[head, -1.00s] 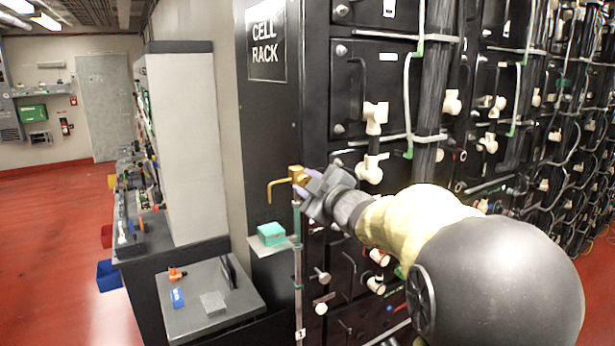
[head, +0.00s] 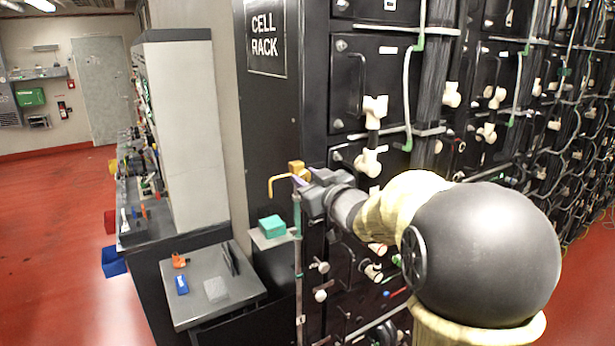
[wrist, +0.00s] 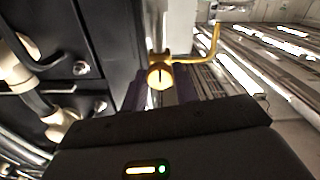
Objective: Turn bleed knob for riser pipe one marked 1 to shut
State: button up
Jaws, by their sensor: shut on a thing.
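The brass bleed fitting (head: 296,168) with its bent spout sits at the top of the thin riser pipe (head: 298,270), beside the cell rack. My gripper (head: 301,184) reaches it from the right, its purple fingers at the fitting. In the wrist view the round brass knob (wrist: 160,76) faces me with a pale upright line on its face, and the spout (wrist: 216,45) bends up to the right. My gripper (wrist: 160,92) is shut on the knob, with a dark finger on each side. A small white tag (head: 300,320) hangs low on the pipe; its mark is too small to read.
A teal box (head: 272,225) sits on a small shelf left of the pipe. A grey side table (head: 205,310) holds orange and blue items. The black cell rack (head: 268,120) with white fittings and cables stands close behind and right. Red floor lies open at far left.

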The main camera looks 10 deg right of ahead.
jog(key=shift+f, duration=0.1)
jog(key=o, duration=1)
jog(key=shift+c, duration=0.2)
jog(key=shift+s, duration=0.1)
jog(key=b+v, duration=0.3)
jog(key=v, duration=1.4)
jog(key=shift+b, duration=0.4)
jog(key=shift+d, duration=0.1)
